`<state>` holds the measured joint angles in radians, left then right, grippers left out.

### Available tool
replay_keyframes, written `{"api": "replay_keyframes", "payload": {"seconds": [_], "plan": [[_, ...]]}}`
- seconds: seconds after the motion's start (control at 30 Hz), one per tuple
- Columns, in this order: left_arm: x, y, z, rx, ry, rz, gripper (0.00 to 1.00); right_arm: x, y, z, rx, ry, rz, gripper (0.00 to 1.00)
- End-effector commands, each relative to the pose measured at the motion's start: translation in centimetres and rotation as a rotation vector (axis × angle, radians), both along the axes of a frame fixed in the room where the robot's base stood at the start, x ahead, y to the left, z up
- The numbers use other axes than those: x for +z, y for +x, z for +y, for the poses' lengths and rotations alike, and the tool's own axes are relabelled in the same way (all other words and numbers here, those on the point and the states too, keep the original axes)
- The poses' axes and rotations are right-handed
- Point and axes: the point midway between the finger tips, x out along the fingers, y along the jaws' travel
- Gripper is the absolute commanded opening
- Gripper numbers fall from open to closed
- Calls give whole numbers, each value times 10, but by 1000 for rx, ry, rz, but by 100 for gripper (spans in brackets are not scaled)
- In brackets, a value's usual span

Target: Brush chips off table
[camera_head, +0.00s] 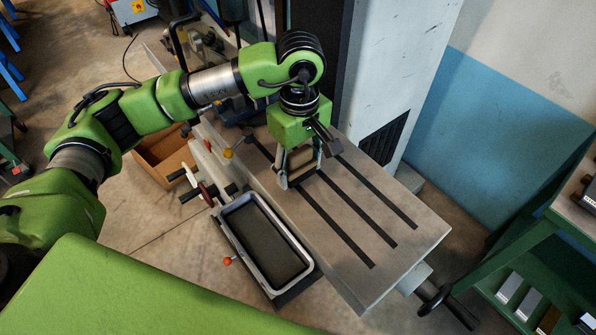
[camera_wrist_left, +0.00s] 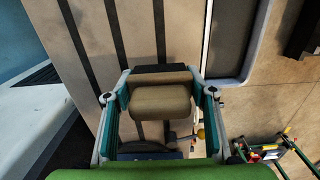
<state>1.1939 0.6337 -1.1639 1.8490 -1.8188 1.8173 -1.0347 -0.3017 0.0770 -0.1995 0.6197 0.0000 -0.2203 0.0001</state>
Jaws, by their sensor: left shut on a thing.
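The table is a grey metal machine table (camera_head: 405,248) with several dark slots running along it. My left gripper (camera_head: 300,178) is low over the far part of this table, pointing down. It is shut on a tan brush (camera_head: 300,160). In the left wrist view the brush (camera_wrist_left: 160,101) sits between the two fingers (camera_wrist_left: 160,112), a tan block with a dark edge beyond it. I cannot tell whether the brush touches the table. I cannot make out any chips on the table. My right gripper is not in view.
A dark tray with a pale rim (camera_head: 296,276) stands along the table's left side, near a lever with an orange knob (camera_head: 227,261). A cardboard box (camera_head: 160,166) lies on the floor behind. A handwheel (camera_head: 436,298) sticks out at the near end. A green shelf (camera_head: 520,250) stands right.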

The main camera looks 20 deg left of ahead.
Motion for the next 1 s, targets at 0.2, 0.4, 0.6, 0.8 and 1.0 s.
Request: {"api": "replay_keyframes", "payload": {"seconds": [0.2, 0.4, 0.6, 0.8, 1.0], "plan": [[23, 0, -1, 4, 0, -2, 31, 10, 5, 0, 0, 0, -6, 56], [41, 0, -2, 7, -2, -3, 31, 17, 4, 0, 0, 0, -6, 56], [48, -1, -2, 10, -1, -1, 31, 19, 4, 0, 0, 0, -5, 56], [48, -1, -2, 10, -1, -2, 31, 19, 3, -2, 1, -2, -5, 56], [48, -1, -2, 10, -1, -2, 31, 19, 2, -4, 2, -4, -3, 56]]}}
